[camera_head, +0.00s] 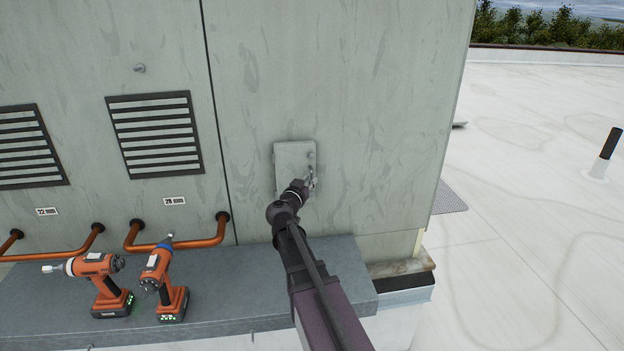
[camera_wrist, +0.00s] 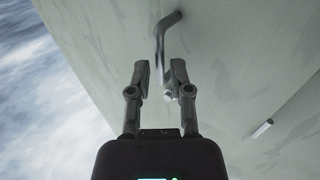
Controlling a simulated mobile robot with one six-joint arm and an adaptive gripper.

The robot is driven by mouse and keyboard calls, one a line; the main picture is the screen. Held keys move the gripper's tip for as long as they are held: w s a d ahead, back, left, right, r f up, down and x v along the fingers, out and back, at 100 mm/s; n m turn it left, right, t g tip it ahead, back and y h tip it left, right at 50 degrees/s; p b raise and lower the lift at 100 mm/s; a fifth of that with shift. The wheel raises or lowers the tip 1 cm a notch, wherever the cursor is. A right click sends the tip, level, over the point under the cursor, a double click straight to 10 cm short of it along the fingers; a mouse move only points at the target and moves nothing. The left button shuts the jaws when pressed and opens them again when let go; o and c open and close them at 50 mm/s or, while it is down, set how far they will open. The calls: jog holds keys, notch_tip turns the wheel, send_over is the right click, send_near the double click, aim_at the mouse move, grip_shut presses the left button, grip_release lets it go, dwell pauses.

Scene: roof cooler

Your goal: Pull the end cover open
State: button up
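The end cover looks to be the small pale grey plate (camera_head: 290,160) on the cabinet's side. It appears closed, lying flat against the wall. My gripper (camera_head: 310,180) is at its lower right, where it hides part of the plate. In the wrist view, a bent grey handle (camera_wrist: 159,42) stands out from a pale surface. My gripper (camera_wrist: 159,76) is open there, a finger on each side of the handle's lower end. I cannot tell whether either finger touches it.
A grey ledge (camera_head: 235,285) runs below the cabinet (camera_head: 350,90). Two orange power tools, one on the left (camera_head: 98,282) and one on the right (camera_head: 165,283), stand on it. Orange pipes (camera_head: 180,243) and louvred vents (camera_head: 155,133) are at the left. Open white roof (camera_head: 540,200) lies right.

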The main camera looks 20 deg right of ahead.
jog(key=shift+x, duration=1.05)
grip_shut()
jog(key=shift+s+g, duration=0.25)
jog(key=shift+g, duration=0.05)
